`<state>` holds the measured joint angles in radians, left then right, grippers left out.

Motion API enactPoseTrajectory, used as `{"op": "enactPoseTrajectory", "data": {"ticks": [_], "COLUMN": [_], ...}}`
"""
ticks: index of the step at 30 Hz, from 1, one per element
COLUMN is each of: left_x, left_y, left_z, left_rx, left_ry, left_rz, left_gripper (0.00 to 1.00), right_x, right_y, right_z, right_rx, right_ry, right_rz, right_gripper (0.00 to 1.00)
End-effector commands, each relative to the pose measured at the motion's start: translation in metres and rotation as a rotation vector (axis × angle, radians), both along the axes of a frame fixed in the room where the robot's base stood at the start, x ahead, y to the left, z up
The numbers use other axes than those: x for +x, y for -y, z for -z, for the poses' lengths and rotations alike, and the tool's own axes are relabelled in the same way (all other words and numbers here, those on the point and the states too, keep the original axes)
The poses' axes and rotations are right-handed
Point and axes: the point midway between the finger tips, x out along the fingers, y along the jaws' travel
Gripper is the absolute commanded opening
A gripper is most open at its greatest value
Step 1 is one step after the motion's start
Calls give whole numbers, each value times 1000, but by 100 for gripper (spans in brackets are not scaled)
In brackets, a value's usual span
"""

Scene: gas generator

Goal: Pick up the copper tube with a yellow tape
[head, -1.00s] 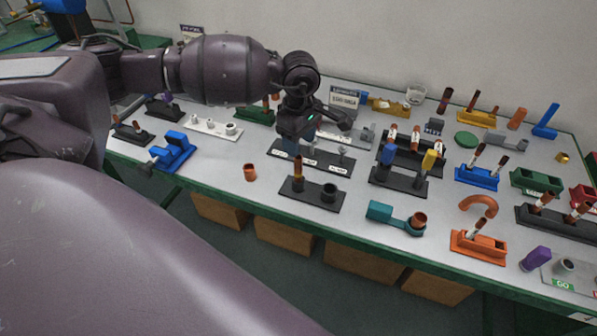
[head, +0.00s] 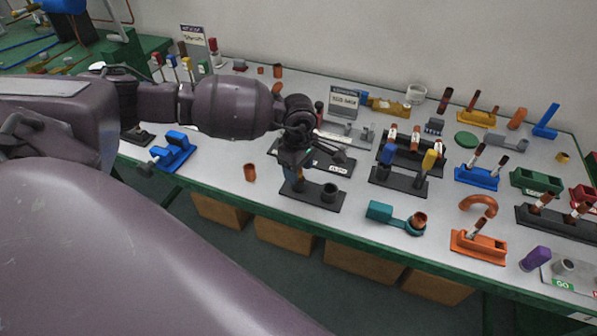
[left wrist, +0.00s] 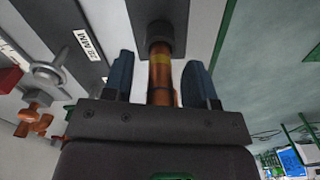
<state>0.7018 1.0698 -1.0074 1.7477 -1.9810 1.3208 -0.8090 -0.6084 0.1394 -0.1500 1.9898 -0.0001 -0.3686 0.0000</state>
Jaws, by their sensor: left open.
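The copper tube with a yellow tape band (left wrist: 160,70) stands in a dark socket (left wrist: 159,38) in the left wrist view. My left gripper (left wrist: 160,78) is open, with one blue finger on each side of the tube. Gaps show between the fingers and the tube. In the head view my left gripper (head: 297,163) is over the left end of a black two-socket stand (head: 312,196) and hides most of the tube. My right gripper is not in view.
Behind the gripper is a black rack with a white label (head: 338,167). A short copper cup (head: 249,172) stands to the left and a teal holder (head: 380,211) to the right.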

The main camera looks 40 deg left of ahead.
Motion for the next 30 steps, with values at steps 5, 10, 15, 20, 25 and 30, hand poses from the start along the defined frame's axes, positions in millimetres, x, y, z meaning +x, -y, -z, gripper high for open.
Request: {"op": "enactPoseTrajectory", "data": {"ticks": [5,10,15,20,25,30], "left_x": [0,0,0,0,1,1], "left_y": [0,0,0,0,0,-1], "left_z": [0,0,-1,-4,-22,-60], "left_rx": [0,0,0,0,0,1], "left_ry": [0,-1,0,1,2,5], "left_rz": [0,0,0,0,1,1], "left_gripper": [32,6,5,5,5,5], "right_x": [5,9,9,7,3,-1], "right_y": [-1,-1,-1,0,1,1], "right_z": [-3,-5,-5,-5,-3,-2], "right_rx": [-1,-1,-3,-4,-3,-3], "right_ry": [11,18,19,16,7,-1], "right_rz": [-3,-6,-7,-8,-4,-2], "right_gripper": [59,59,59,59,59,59]}}
